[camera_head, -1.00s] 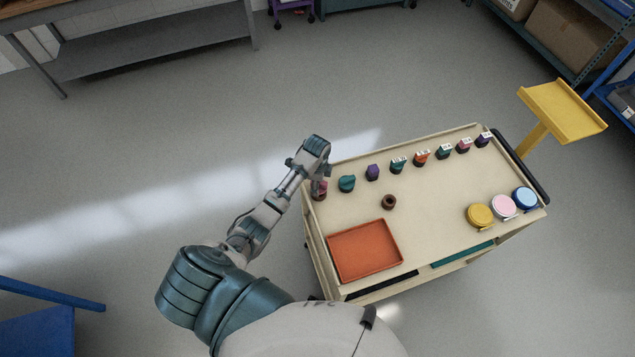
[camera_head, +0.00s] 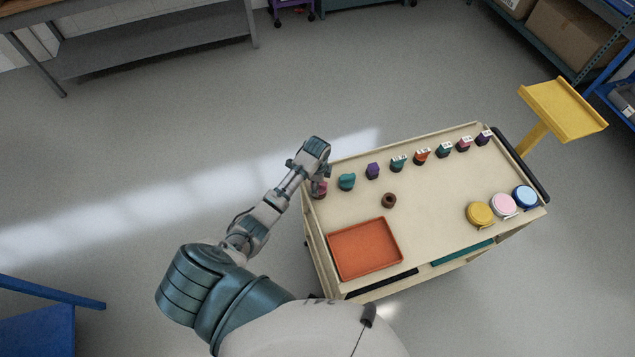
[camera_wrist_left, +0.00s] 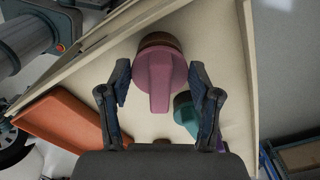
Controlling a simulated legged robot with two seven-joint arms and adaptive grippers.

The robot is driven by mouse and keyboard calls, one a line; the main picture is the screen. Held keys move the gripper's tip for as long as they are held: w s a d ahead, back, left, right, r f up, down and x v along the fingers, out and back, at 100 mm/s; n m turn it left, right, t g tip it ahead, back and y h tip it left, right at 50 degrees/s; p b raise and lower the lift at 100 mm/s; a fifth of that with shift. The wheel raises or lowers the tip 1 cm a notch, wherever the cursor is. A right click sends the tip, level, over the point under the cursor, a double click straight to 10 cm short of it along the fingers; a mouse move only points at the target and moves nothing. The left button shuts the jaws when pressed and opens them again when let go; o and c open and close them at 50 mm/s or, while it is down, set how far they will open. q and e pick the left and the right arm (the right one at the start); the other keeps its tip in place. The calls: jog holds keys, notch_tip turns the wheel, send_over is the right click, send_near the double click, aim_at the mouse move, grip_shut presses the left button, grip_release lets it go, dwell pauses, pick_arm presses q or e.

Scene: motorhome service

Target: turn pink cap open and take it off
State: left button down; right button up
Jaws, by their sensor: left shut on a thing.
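The pink cap (camera_wrist_left: 158,72) has a round body with a long flat grip bar. It sits on a brown round base (camera_wrist_left: 160,40) at the cart's left edge. In the head view the cap (camera_head: 320,189) is partly hidden by my left gripper (camera_head: 318,179). The cap is still against the brown base. My right gripper is not in view.
On the cream cart (camera_head: 440,190) a teal cap (camera_head: 347,182), a purple cap (camera_head: 373,172) and several labelled caps stand in a row. A brown ring (camera_head: 389,201), an orange tray (camera_head: 365,250) and yellow (camera_head: 480,214), pink (camera_head: 503,206) and blue (camera_head: 524,197) lidded jars stand nearer. The cart's middle is clear.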

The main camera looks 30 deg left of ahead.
pick_arm(q)
jog(key=shift+f, duration=0.8)
jog(key=shift+c, duration=0.8)
grip_release()
